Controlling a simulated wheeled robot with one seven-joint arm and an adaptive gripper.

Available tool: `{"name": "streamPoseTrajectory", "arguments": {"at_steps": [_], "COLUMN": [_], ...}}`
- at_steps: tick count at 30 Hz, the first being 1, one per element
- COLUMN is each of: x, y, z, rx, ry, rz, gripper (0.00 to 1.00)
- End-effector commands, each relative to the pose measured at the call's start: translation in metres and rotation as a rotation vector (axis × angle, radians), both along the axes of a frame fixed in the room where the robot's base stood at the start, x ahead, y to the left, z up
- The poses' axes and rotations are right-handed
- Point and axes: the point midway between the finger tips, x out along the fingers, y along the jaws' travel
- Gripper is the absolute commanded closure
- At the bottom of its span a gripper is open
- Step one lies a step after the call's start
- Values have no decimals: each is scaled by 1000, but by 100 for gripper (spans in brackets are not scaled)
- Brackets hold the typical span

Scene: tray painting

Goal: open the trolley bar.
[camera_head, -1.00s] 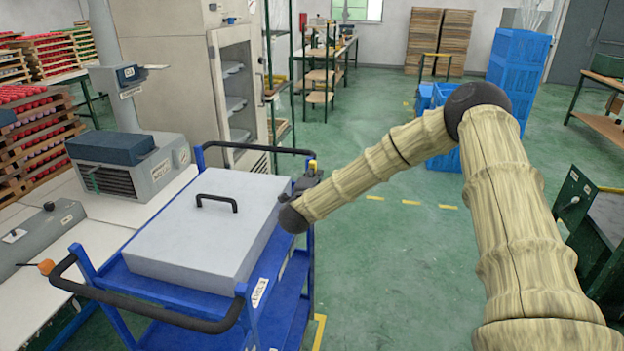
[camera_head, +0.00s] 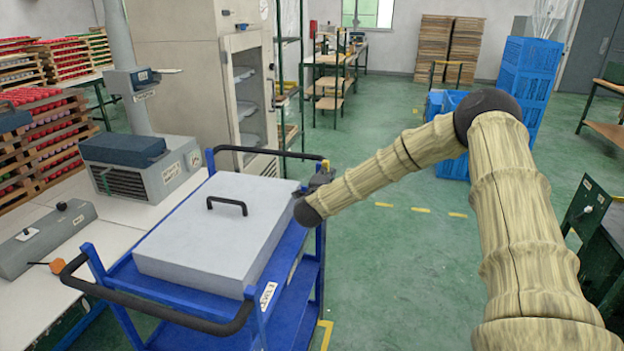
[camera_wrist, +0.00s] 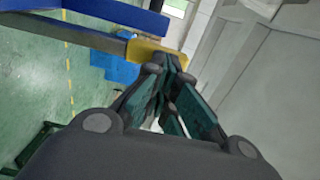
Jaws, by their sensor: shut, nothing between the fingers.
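The blue trolley (camera_head: 285,322) stands left of centre in the head view, with a grey lidded box (camera_head: 215,225) on its top. A bar with a yellow end (camera_head: 326,166) shows at the trolley's far right corner. In the wrist view, the grey bar (camera_wrist: 75,34) runs in from the left and ends in a yellow tip (camera_wrist: 158,54). My gripper (camera_wrist: 172,65) is shut and empty. Its fingertips are right beside the yellow tip; I cannot tell whether they touch. In the head view my gripper (camera_head: 321,178) is small and partly hidden by my wrist.
A white bench (camera_head: 30,290) with machines stands close along the trolley's left side. A tall cabinet (camera_head: 185,80) is behind the trolley. Blue crates (camera_head: 525,75) stand at the back right. Green floor (camera_head: 400,270) is clear right of the trolley, under my arm.

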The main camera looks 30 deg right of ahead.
Motion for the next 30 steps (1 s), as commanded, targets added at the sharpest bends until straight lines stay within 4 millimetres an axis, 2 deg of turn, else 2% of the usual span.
{"name": "streamPoseTrajectory", "arguments": {"at_steps": [3, 14, 22, 30], "x": [0, -1, -15, -54], "y": [-7, -4, 36, 69], "z": [2, 4, 1, -1], "rx": [-1, -3, -1, 0], "ry": [-4, -7, -2, 0], "rz": [-7, -9, 12, 10], "gripper": [100, 100, 100, 100]}}
